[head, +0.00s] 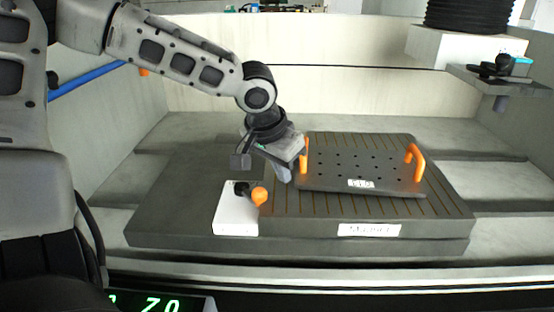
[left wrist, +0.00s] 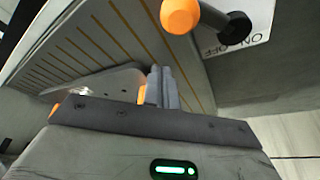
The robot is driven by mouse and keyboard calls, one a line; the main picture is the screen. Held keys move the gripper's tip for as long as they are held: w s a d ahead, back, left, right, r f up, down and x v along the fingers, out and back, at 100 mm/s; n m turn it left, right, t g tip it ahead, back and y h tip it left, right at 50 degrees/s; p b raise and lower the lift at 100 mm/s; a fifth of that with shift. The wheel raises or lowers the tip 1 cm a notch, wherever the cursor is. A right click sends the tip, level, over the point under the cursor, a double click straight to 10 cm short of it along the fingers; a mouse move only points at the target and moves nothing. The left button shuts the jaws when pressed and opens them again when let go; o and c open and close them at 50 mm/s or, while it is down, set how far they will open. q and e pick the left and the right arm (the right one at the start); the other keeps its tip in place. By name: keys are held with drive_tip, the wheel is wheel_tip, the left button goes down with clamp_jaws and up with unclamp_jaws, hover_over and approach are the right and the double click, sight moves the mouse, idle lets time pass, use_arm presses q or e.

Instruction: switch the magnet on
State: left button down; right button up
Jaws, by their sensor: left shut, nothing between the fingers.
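The magnet (head: 300,205) is a dark grey block with thin orange lines on top and a white label on its front. A white switch plate (head: 233,218) sits at its left end, with a short black lever ending in an orange knob (head: 259,196). In the head view the lever points right and towards me. The left wrist view shows the knob (left wrist: 180,16) and upside-down ON and OFF lettering on the switch plate (left wrist: 258,14); I cannot tell which setting it marks. My left gripper (head: 284,174) is shut and empty, behind and right of the knob, apart from it.
A dark perforated plate (head: 345,170) with two upright orange handles (head: 417,158) lies on the magnet, close to my left gripper. Pale walls enclose the bed. A small shelf (head: 500,80) with dark items juts out at the right. The bed left of the switch is clear.

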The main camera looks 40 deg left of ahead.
use_arm(q)
drive_tip(key=s, duration=0.2)
drive_tip(key=shift+s+r, duration=0.1)
drive_tip(key=shift+s, duration=0.25)
drive_tip(key=shift+s+p, duration=0.3)
drive_tip(key=shift+s, duration=0.35)
